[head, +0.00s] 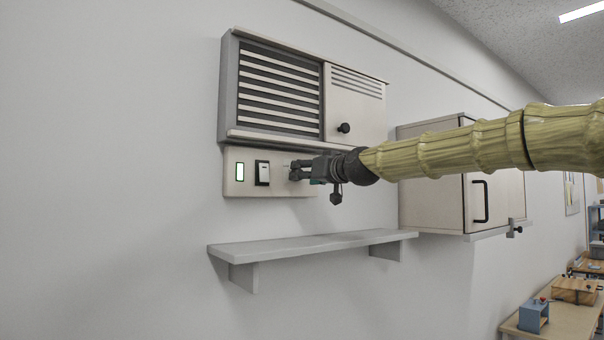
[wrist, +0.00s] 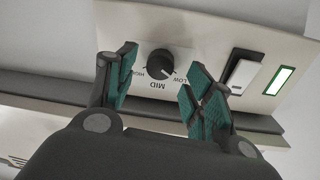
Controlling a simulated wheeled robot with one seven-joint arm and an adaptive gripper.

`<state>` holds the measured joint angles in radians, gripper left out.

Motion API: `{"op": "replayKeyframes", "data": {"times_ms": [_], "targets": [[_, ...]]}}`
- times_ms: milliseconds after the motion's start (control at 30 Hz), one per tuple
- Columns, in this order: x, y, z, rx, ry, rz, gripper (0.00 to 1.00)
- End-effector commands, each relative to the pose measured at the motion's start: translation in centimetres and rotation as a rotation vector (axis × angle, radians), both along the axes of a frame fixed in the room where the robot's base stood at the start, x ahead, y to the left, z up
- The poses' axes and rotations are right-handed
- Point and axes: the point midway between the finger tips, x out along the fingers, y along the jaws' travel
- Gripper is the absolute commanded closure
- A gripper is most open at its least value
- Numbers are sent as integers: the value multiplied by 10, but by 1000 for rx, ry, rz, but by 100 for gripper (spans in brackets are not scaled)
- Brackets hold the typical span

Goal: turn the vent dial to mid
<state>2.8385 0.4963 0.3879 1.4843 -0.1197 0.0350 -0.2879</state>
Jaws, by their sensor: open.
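The vent dial (wrist: 160,63) is a round black knob on a pale control panel (head: 233,185). In the wrist view its labels appear upside down: HIGH at left, MID below, LOW at right. A small light mark on the knob points to the lower right, towards the LOW side. My gripper (wrist: 162,72) is open, its green-padded fingers on either side of the dial, apparently not touching it. In the head view my gripper (head: 296,171) is at the panel's right part and hides the dial.
The panel also holds a rocker switch (head: 262,173) and a lit green indicator (head: 240,172). A louvred vent cabinet (head: 355,115) with a black knob sits just above. A grey shelf (head: 310,245) is below, and a wall cupboard (head: 490,190) stands to the right.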

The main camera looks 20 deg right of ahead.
Motion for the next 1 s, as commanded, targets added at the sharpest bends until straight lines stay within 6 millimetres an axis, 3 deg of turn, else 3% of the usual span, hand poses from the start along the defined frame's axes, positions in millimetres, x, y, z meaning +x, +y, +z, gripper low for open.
{"op": "replayKeyframes", "data": {"times_ms": [233,633,900,1000], "targets": [[18,6,1,0,-1,1,48],[21,7,0,0,0,1,48],[21,6,0,0,0,0,95],[21,6,0,1,-1,0,95]]}}
